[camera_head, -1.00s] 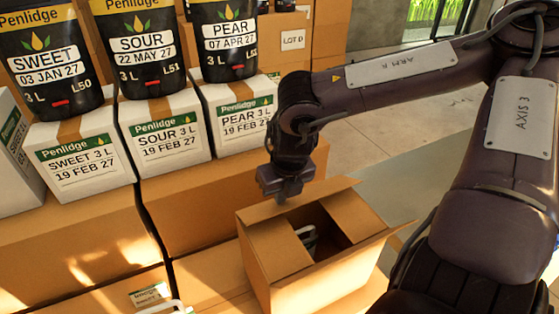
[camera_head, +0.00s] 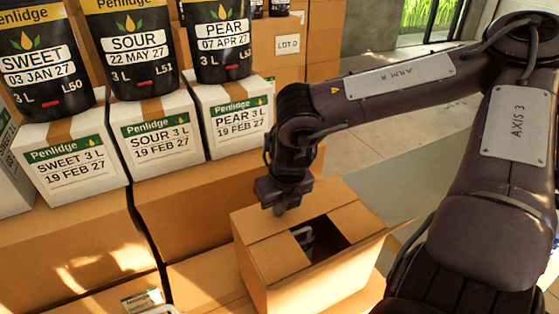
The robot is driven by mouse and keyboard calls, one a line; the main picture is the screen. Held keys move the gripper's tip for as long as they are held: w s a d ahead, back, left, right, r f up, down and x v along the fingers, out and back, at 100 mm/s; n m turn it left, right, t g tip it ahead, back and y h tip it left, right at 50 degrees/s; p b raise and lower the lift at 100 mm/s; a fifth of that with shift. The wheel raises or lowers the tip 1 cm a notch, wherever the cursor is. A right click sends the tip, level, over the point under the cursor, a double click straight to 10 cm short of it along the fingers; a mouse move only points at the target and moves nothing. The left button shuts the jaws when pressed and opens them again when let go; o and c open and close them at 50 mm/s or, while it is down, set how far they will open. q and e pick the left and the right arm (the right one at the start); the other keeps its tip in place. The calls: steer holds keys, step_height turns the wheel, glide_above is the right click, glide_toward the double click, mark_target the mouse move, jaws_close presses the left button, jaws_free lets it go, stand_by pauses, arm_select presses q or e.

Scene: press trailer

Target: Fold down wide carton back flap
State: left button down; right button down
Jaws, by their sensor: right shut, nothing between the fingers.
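The wide carton (camera_head: 300,275) is a brown box in the lower middle, partly open at the top. Its back flap (camera_head: 256,222) lies low along the far edge, leaning inward. The left flap (camera_head: 278,258) and right flap (camera_head: 354,221) are folded inward, with a dark gap between them. The front flap (camera_head: 385,240) sticks outward at the near right side. My right gripper (camera_head: 279,209) is shut and empty, pointing down at the back flap and seemingly touching it; the exact contact is hard to tell. My left gripper is out of view.
A grey object (camera_head: 303,238) shows inside the carton's gap. White labelled boxes (camera_head: 162,133) with black pouches (camera_head: 128,45) on them stand on brown cartons (camera_head: 190,205) behind and left. Floor (camera_head: 385,145) is clear at the back right.

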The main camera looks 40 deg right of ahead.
steer(key=p+v, duration=0.2)
steer(key=v, duration=0.1)
steer(key=w+p+v, duration=0.1)
steer(key=p+v, duration=0.1)
steer(key=v, duration=0.1)
steer(key=shift+w+d+r+p, duration=0.2)
steer(key=shift+r+p, duration=0.1)
steer(key=shift+r, duration=0.1)
steer(key=w+v, duration=0.1)
steer(key=v, duration=0.7)
steer(key=shift+w+d+r, duration=0.2)
steer(key=shift+w+d, duration=0.05)
steer(key=shift+w, duration=0.1)
